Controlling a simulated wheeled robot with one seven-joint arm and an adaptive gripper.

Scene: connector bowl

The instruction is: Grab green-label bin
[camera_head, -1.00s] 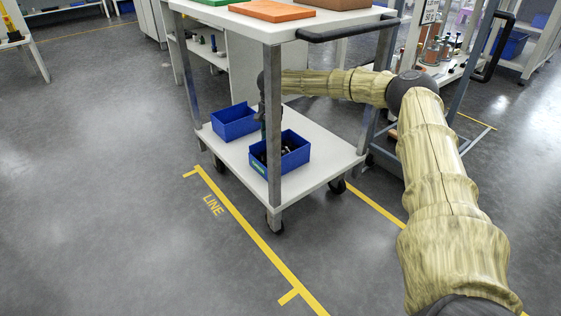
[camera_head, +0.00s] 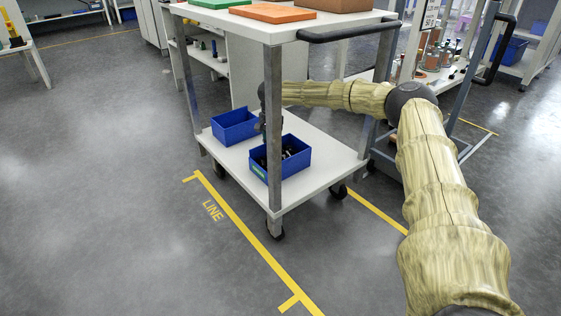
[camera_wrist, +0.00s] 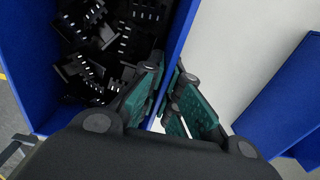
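The green-label bin (camera_head: 293,170) is a blue open box on the cart's lower shelf, with a small green label on its front. Black connector-like parts lie inside it. A cart post hides part of the bin. My gripper (camera_head: 261,127) is at the bin's back-left wall, partly hidden by the post. In the wrist view, my gripper (camera_wrist: 168,65) has one green-padded finger inside the bin (camera_wrist: 18,70) and the other outside. The fingertips are close together with the bin's blue wall between them, and they look shut on it.
A second blue bin (camera_head: 235,126) stands to the left on the same shelf (camera_head: 318,178); it also shows in the wrist view (camera_wrist: 290,100). The cart post (camera_head: 273,120) stands close in front of my gripper. Open floor lies to the left.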

